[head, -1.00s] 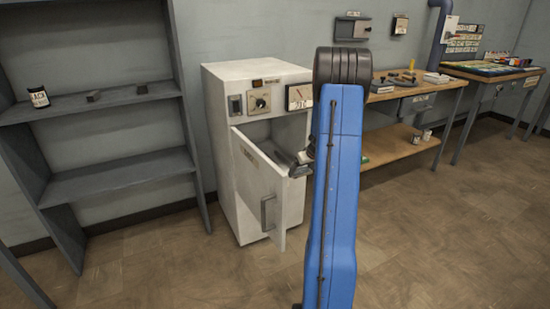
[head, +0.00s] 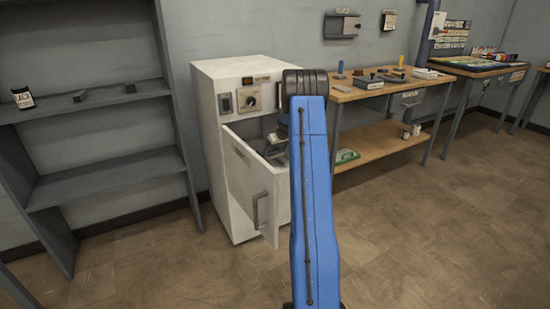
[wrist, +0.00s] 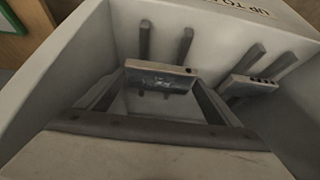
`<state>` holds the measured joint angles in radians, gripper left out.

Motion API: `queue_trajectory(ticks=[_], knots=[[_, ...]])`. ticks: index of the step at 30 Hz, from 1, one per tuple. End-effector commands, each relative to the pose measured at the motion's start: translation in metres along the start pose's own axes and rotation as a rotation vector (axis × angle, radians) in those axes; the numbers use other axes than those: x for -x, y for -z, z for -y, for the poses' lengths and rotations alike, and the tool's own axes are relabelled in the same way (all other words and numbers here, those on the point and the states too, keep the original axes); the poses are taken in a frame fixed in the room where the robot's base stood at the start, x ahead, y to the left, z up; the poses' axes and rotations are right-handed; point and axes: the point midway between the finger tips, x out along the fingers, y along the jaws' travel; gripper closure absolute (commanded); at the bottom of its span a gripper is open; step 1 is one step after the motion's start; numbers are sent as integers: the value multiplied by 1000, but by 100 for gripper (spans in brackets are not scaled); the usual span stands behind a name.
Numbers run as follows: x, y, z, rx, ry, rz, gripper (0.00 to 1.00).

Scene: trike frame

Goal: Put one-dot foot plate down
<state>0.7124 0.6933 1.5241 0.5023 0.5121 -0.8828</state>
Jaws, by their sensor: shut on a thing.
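The one-dot foot plate (wrist: 158,79) is a small grey block with one dark dot at the right of its pale top edge. In the wrist view it lies between the two fingers of my gripper (wrist: 157,88), which is shut on it. The plate is inside a pale, box-like space, in front of a pair of grey upright bars. Whether it touches the bars or the floor below, I cannot tell. In the head view my gripper (head: 277,142) is at the open front of the white cabinet (head: 215,140), partly hidden by my blue arm.
Another plate with several dots (wrist: 255,83) sits at a second pair of bars on the right. The cabinet door (head: 253,190) stands open. Shelves (head: 100,180) stand left, with a jar (head: 23,98). A wooden workbench (head: 375,90) stands right. The floor in front is clear.

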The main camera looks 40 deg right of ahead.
Motion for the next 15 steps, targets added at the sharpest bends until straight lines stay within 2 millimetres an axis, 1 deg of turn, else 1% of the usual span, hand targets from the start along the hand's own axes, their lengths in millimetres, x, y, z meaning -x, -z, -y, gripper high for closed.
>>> queue_trajectory(ticks=[2,4,11,15], knots=[[-1,3,0,-1,-1,-1,49],[-4,2,0,-1,-1,-1,49],[-28,-13,0,-1,0,1,49],[-31,-14,-1,-1,-1,-2,49]])
